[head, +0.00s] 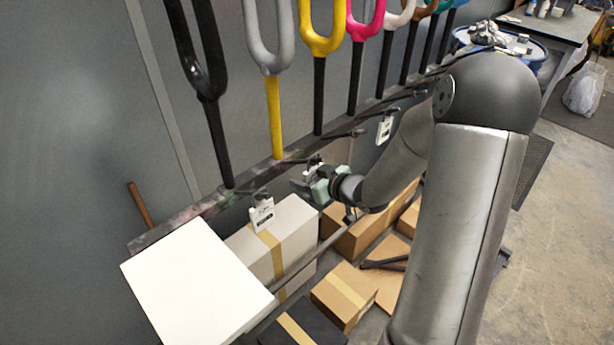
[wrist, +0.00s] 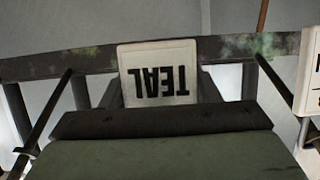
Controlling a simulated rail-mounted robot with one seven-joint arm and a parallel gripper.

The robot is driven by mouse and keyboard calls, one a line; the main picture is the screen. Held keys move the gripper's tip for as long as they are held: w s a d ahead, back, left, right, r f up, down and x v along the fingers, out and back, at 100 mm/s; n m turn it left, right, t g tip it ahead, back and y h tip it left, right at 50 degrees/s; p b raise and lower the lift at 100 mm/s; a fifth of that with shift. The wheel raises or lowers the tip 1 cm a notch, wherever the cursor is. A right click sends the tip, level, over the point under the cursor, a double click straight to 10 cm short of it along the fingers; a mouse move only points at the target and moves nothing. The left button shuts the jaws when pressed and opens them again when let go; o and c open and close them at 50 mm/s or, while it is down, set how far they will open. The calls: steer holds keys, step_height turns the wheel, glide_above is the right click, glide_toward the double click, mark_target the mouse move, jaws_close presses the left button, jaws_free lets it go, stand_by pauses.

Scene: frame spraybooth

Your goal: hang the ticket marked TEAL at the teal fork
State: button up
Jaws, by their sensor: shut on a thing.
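The ticket marked TEAL (wrist: 159,74) is a white card with black letters, upside down in the wrist view. My gripper (head: 308,185) is shut on it, low in front of the dark rail. The jaw (wrist: 160,135) hides the card's near edge. I cannot tell whether the card touches a peg. In the head view a small white part of a card (head: 314,160) shows by the gripper. The teal fork (head: 446,6) is far along the row at the upper right, apart from my gripper; its top is cut off.
The rail (wrist: 225,47) carries several pegs. Another ticket (head: 262,214) hangs left of my gripper and one (head: 384,128) hangs to its right. Black, grey, yellow and magenta forks (head: 365,20) stand above. A white box (head: 195,280) and cardboard boxes (head: 345,290) stand below.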

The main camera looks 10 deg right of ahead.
steer(key=shift+w+a, duration=0.1)
steer(key=shift+w, duration=0.1)
steer(key=shift+f, duration=0.1)
steer(key=shift+f, duration=0.25)
steer(key=o, duration=1)
steer(key=shift+r, duration=0.1)
